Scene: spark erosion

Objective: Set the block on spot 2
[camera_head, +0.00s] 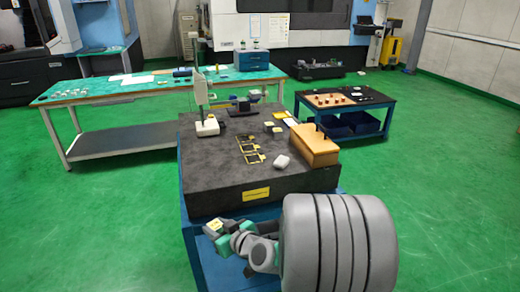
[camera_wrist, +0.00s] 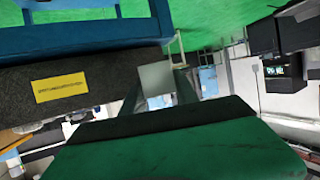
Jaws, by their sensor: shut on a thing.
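My gripper (camera_head: 220,229) is low in front of the dark stone slab's front edge, toward its left end. In the wrist view its two fingers (camera_wrist: 158,88) close on a small grey block (camera_wrist: 155,77). In the head view the block (camera_head: 214,226) shows as a pale, yellowish piece at the gripper's end. The block is off the slab and apart from the marks. Several yellow-framed spots (camera_head: 250,151) lie on the slab's top near its middle. Their numbers are too small to read, so I cannot tell which is spot 2.
The dark slab (camera_head: 215,175) carries a stand with a white base (camera_head: 207,127), a white lump (camera_head: 282,161), an orange-brown box (camera_head: 314,146) and small dark blocks (camera_head: 273,127). A yellow label (camera_head: 256,194) is on its front face. Green-topped bench (camera_head: 100,90) stands behind left.

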